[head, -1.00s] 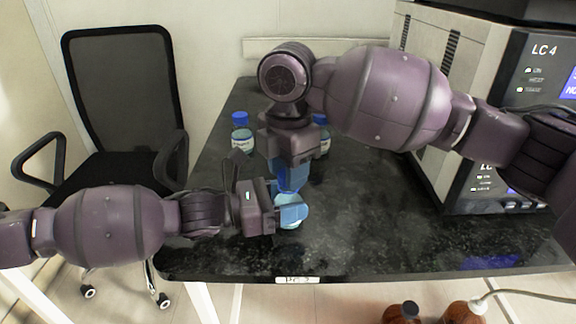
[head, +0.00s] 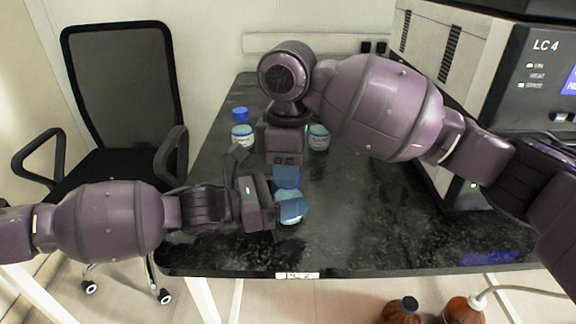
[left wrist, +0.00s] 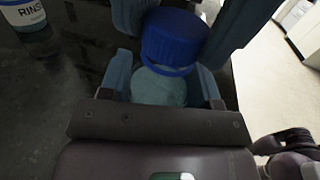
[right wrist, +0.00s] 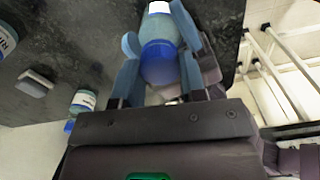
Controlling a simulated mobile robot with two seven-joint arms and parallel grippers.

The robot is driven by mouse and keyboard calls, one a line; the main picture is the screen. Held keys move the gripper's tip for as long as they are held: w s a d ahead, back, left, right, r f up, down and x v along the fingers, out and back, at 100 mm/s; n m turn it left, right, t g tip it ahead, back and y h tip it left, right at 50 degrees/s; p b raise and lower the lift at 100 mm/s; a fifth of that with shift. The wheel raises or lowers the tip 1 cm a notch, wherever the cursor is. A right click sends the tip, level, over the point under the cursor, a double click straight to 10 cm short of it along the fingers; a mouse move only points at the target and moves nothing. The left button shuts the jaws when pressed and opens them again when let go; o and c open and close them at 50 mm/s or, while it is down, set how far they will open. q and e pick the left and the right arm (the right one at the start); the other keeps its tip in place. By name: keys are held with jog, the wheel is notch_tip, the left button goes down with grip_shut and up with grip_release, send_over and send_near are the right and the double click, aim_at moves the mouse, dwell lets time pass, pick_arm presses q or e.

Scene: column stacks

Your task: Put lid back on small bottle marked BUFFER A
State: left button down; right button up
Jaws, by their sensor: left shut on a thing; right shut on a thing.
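A small bottle with pale blue contents (left wrist: 160,88) stands near the table's front edge, between the fingers of my left gripper (head: 292,210), which is shut on it from the side. Its label is not readable here. A blue lid (left wrist: 173,40) is at the bottle's mouth, and my right gripper (head: 287,180) is shut on it from above. The lid also shows between the right fingers in the right wrist view (right wrist: 158,62). I cannot tell whether the lid is seated on the neck. In the head view the fingers hide most of the bottle and lid.
A blue-capped bottle (head: 242,137) stands back left on the dark table (head: 380,235). Another bottle (head: 318,138) stands behind my right arm. One bottle's label starts "RINS" (left wrist: 28,14). A large instrument (head: 440,80) fills the right side. The table's right front is clear.

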jog(key=m, duration=0.4)
jog(key=shift+m, duration=0.3)
jog(key=m, duration=0.8)
jog(key=shift+m, duration=0.4)
jog(key=m, duration=0.5)
jog(key=shift+d, duration=0.1)
jog(key=m, duration=0.4)
jog(key=shift+m, duration=0.3)
jog(key=m, duration=1.3)
